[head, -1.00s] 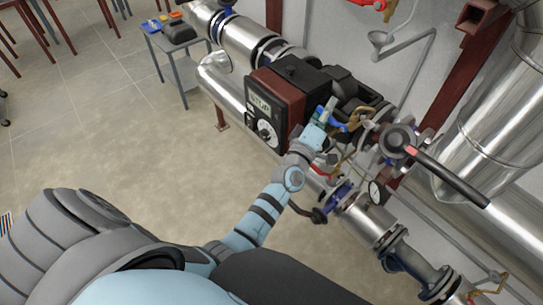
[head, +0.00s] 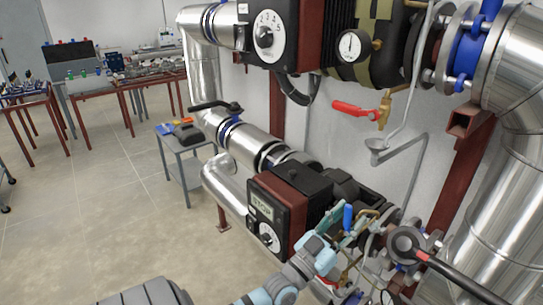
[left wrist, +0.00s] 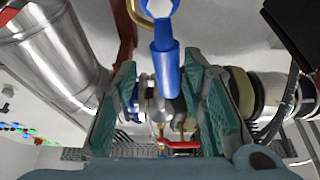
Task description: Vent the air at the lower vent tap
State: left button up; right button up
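The lower vent tap's blue handle (head: 348,217) stands beside a brass pipe near the lower pump. My left gripper (head: 343,232) reaches up to it from below. In the left wrist view the blue handle (left wrist: 166,68) lies between the two green fingers of my left gripper (left wrist: 160,82), with gaps on both sides. The fingers are apart and hold nothing. The tap's body is mostly hidden. My right gripper is not in view.
The lower pump's red and black control box (head: 277,215) is just left of my gripper. A black lever (head: 450,273) juts out at right. A side table (head: 185,148) stands at left.

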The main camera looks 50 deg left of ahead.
pick_arm(q)
jog(key=f+b+v, duration=0.1)
jog(key=v, duration=1.3)
jog(key=s+a+f+g, duration=0.1)
jog(key=s+f+g, duration=0.2)
jog(key=f, duration=0.9)
jog(key=s+a+f+g+b, duration=0.1)
jog(key=s+f+g, duration=0.2)
jog(key=f, duration=0.9)
jog(key=s+a+f+m+g, duration=0.1)
jog(key=s+f+g, duration=0.3)
jog(key=f, duration=0.8)
jog(key=g, duration=0.2)
jog(key=shift+a+g+y, duration=0.3)
jog(key=shift+g+y, duration=0.1)
jog(key=shift+s, duration=0.1)
jog(key=shift+c, duration=0.2)
